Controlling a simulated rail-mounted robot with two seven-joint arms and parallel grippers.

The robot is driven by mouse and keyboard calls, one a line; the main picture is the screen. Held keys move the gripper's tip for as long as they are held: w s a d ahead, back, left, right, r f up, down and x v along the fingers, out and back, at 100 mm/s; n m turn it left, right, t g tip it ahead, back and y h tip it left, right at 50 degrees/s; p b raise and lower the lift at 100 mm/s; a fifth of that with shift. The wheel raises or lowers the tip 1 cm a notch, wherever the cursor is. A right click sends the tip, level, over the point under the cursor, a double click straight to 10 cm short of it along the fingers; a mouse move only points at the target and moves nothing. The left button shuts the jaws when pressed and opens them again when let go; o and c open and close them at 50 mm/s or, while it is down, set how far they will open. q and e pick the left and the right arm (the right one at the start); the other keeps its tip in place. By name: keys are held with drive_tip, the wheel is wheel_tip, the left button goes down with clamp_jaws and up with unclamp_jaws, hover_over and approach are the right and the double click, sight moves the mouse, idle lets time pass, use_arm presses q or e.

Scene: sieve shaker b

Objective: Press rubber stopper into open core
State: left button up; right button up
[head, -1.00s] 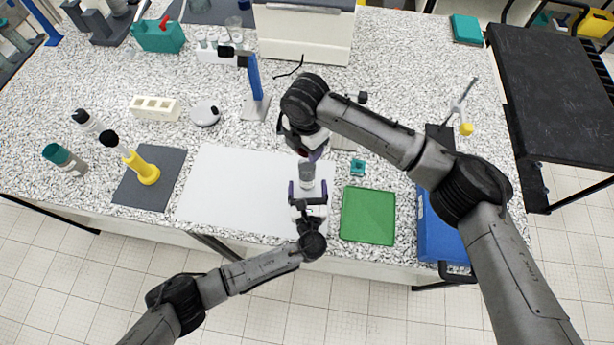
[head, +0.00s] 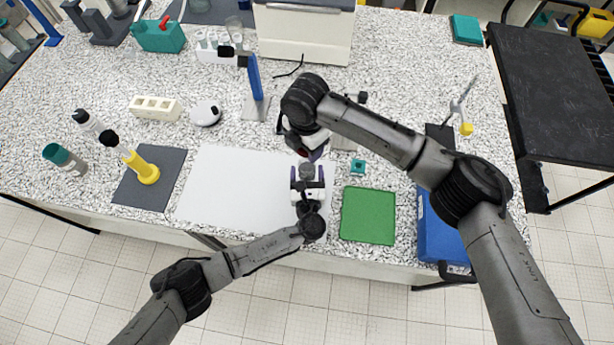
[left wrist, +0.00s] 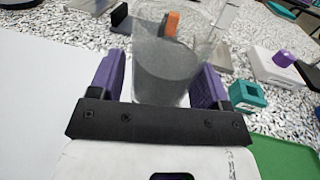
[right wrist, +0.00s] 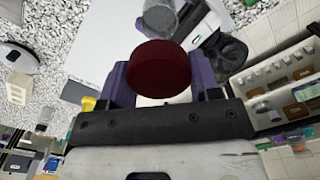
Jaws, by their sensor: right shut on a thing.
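The core, a clear cylinder with grey contents (left wrist: 165,75), stands upright by the right edge of the white sheet. It also shows in the head view (head: 306,170). My left gripper (head: 307,180) is open, with its purple fingers (left wrist: 155,85) on either side of the core; a narrow gap shows at the left finger. My right gripper (right wrist: 160,80) is shut on the dark red rubber stopper (right wrist: 158,68). In the head view the right gripper (head: 312,154) is just behind the core, and its arm largely hides the stopper. The stopper is apart from the core (right wrist: 158,16).
A green tray (head: 368,216) and a small teal block (head: 358,167) lie right of the core. A blue case (head: 440,225) is farther right. A yellow-based stand (head: 147,173) is on the dark mat at left.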

use_arm(q)
drive_tip(key=c, duration=1.1)
use_arm(e)
hover_over(306, 170)
drive_tip(key=shift+f, duration=2.45)
drive_tip(key=shift+f, duration=0.2)
drive_tip(key=shift+f, duration=0.7)
drive_tip(key=shift+f, duration=0.65)
drive_tip(key=o, duration=1)
drive_tip(key=shift+r, duration=0.1)
wheel_tip(306, 170, up, 12)
drive_tip(key=shift+f, duration=0.1)
